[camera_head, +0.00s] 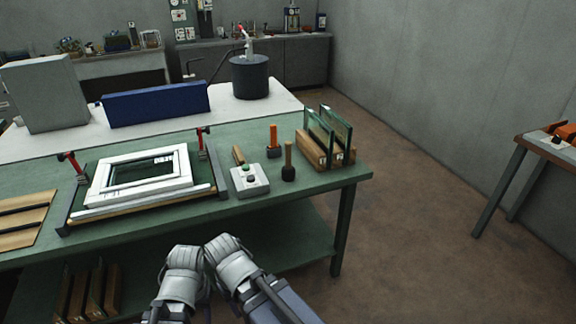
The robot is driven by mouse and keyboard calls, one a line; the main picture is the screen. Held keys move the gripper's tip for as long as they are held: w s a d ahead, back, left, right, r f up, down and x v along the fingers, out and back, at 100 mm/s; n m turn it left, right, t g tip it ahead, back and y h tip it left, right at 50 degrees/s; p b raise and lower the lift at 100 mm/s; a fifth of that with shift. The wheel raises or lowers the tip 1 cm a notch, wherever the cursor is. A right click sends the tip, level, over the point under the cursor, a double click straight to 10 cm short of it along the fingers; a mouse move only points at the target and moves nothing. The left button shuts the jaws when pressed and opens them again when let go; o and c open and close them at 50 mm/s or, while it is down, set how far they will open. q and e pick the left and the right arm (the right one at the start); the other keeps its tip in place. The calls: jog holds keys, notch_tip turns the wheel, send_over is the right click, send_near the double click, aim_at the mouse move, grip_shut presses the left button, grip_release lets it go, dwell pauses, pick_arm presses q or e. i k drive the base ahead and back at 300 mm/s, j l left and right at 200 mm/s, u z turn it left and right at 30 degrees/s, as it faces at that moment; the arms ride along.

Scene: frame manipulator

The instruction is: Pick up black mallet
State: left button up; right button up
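My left gripper (184,257) and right gripper (226,246) are close together at the bottom, in front of the bench edge and well short of the mallet. Their fingers cannot be made out. Nothing shows held in them.
The green workbench (225,215) also carries a white frame in a clamping jig (140,190) and glass panes in a wooden rack (328,135). A white table (215,112) with a dark blue box (155,104) stands behind. Floor at right is clear up to another bench (545,150).

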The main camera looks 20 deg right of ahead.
aim_at(288, 171)
jog(key=i+u, duration=0.25)
jog(key=i+l+u, duration=0.25)
jog(key=i, duration=0.2)
jog(key=j+z, duration=0.1)
jog(key=z, duration=1.35)
